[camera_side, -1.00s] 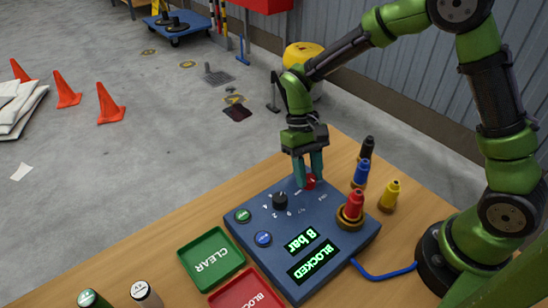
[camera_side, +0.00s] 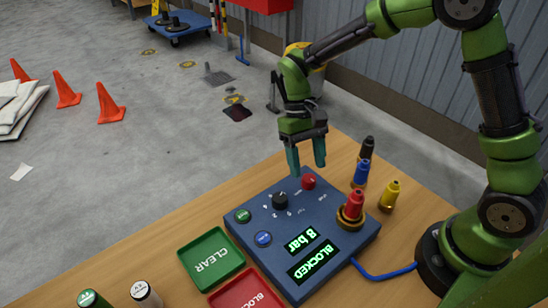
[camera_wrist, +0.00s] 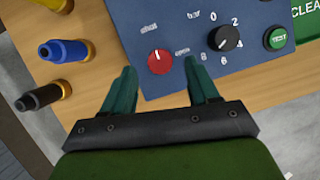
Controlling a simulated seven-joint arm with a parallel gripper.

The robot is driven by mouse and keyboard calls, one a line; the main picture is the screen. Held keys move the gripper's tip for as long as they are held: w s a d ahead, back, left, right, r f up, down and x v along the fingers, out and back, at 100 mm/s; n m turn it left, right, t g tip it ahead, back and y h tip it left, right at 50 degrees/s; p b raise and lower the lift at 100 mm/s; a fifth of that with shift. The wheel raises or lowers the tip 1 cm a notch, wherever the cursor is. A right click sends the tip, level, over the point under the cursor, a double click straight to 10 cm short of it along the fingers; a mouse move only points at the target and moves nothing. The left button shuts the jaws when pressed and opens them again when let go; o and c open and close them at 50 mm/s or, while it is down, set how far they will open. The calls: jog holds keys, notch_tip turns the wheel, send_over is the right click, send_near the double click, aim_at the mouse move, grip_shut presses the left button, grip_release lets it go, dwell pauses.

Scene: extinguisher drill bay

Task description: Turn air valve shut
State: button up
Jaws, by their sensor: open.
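The air valve is a red knob (camera_side: 309,181) on the far edge of a blue control box (camera_side: 340,232). In the wrist view the red knob (camera_wrist: 160,62) has a white mark that appears to point towards the "shut" label; an "open" label sits to its right. My gripper (camera_side: 306,162) is open and empty, raised above and slightly beyond the knob, apart from it. In the wrist view my gripper's fingertips (camera_wrist: 161,68) lie on either side of the knob in the picture. The box display (camera_side: 306,253) reads "8 bar" and "BLOCKED".
A black dial (camera_side: 280,201) and green and blue buttons sit on the box. A green CLEAR tray (camera_side: 211,259) and red BLOCKED tray lie in front. A blue hose (camera_side: 385,276) runs towards my base.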

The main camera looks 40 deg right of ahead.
jog(key=v, duration=1.4)
jog(key=s+d+r+m+t, duration=0.1)
jog(key=s+d+r+t, duration=0.1)
jog(key=s+t, duration=0.3)
jog(key=s+d+r+m+t, duration=0.1)
jog(key=s+d+r+t, duration=0.1)
jog(key=s+t, duration=0.4)
jog(key=s+d, duration=0.1)
jog(key=s, duration=0.4)
jog(key=shift+s+t+y, duration=0.3)
jog(key=shift+s, duration=0.1)
